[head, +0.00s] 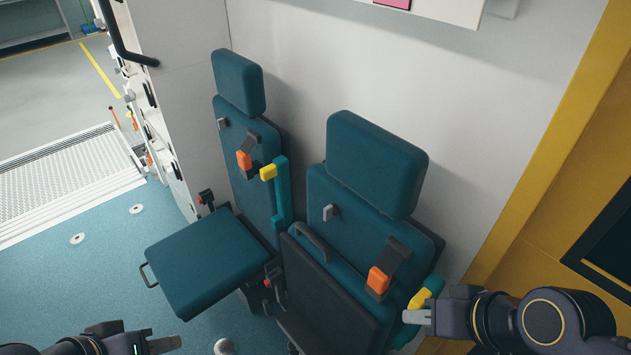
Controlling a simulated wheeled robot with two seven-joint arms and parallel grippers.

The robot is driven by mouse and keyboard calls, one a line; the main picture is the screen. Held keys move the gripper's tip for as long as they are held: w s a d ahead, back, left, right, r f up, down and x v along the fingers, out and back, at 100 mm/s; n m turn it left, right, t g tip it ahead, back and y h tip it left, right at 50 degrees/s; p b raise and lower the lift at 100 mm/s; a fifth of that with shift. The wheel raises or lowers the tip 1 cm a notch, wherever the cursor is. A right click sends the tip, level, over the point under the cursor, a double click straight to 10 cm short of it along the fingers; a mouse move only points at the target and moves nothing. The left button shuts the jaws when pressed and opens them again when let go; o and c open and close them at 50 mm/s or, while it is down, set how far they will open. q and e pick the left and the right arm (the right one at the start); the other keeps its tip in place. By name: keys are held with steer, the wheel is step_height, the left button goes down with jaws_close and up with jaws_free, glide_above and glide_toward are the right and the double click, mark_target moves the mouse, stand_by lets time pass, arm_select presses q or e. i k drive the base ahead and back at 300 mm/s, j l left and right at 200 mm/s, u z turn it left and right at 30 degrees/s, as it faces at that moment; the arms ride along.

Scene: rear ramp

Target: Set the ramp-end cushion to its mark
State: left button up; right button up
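The ramp-end seat has a teal cushion (208,262), folded down and roughly level, with a dark loop handle (148,275) on its left edge. Its tall backrest (240,140) stands against the wall. I cannot make out a mark for the cushion. My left gripper (165,344) is at the bottom edge, below and apart from the cushion, partly cut off; its opening is unclear. My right gripper (416,316) is by the yellow tip (419,298) of the other seat's right armrest; I cannot tell whether it touches or grips it.
The second seat (365,220) stands to the right, its dark-faced cushion (325,290) tipped up. A teal armrest with a yellow end (268,172) stands upright between the seats. A metal ramp (70,180) lies at left. Blue floor (110,285) left of the cushion is clear.

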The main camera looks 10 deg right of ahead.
mark_target(196, 266)
steer(key=j+u, duration=0.3)
steer(key=j, duration=0.35)
steer(key=i+j+u, duration=0.1)
steer(key=j+u, duration=0.25)
steer(key=j, duration=0.35)
